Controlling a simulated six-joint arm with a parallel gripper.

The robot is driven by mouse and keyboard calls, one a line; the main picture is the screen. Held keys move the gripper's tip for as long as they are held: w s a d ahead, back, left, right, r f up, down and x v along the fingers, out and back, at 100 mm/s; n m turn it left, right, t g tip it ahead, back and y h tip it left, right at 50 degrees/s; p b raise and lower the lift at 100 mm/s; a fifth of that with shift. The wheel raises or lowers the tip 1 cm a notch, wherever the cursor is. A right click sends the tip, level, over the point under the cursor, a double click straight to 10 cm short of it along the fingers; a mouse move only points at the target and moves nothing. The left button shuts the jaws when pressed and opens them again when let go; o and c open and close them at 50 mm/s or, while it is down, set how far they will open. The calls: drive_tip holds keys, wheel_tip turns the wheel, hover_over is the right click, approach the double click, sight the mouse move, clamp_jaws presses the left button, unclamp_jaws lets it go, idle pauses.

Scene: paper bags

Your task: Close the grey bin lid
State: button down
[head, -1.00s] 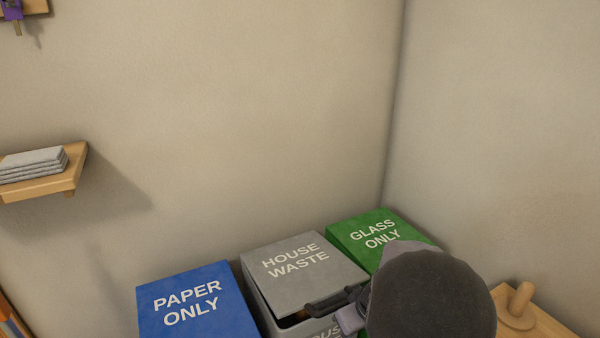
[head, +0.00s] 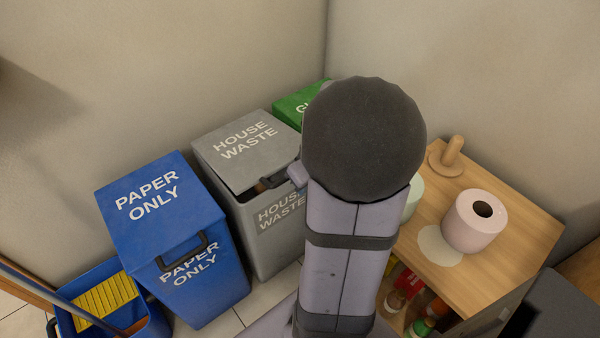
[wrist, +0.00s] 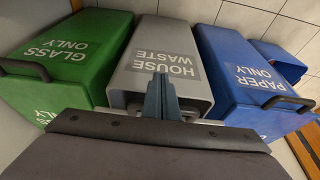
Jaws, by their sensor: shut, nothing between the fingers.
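The grey bin (head: 276,231) marked House Waste stands between the blue and green bins. Its grey lid (head: 240,130) lies over the top, with its front edge raised slightly. A dark gap shows below that edge, with something brownish inside. In the head view my arm hides most of the gripper and the lid's right front corner. I cannot tell whether the gripper touches the bin.
The blue paper bin (head: 165,220) is close on the left, with its handle sticking out. The green glass bin (head: 298,103) is behind my arm. A wooden cabinet (head: 505,225) with a paper roll (head: 472,221) stands on the right. A blue bucket (head: 140,318) is at lower left.

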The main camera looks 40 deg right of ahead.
drive_tip(key=s+r, duration=0.3)
drive_tip(key=s, duration=0.7)
drive_tip(key=w+a+r+n+g+y+p, duration=0.25)
drive_tip(key=a+r+p, duration=0.3)
drive_tip(key=p, duration=0.55)
drive_tip(key=w+d+r+n+g+p, duration=0.1)
drive_tip(key=w+d+n+p, duration=0.2)
drive_tip(key=w, duration=0.5)
drive_tip(key=w+d+r+n+p, duration=0.2)
drive_tip(key=w+n+p, duration=0.15)
drive_tip(key=w, duration=0.45)
wheel_tip(320, 180, up, 7)
drive_tip(key=d+n+g, duration=0.2)
drive_tip(key=d+n, duration=0.1)
drive_tip(key=n, duration=0.6)
drive_tip(key=shift+s+y, duration=0.25)
drive_tip(key=shift+y, duration=0.1)
drive_tip(key=shift+a+f, duration=0.1)
drive_tip(key=shift+f, duration=0.1)
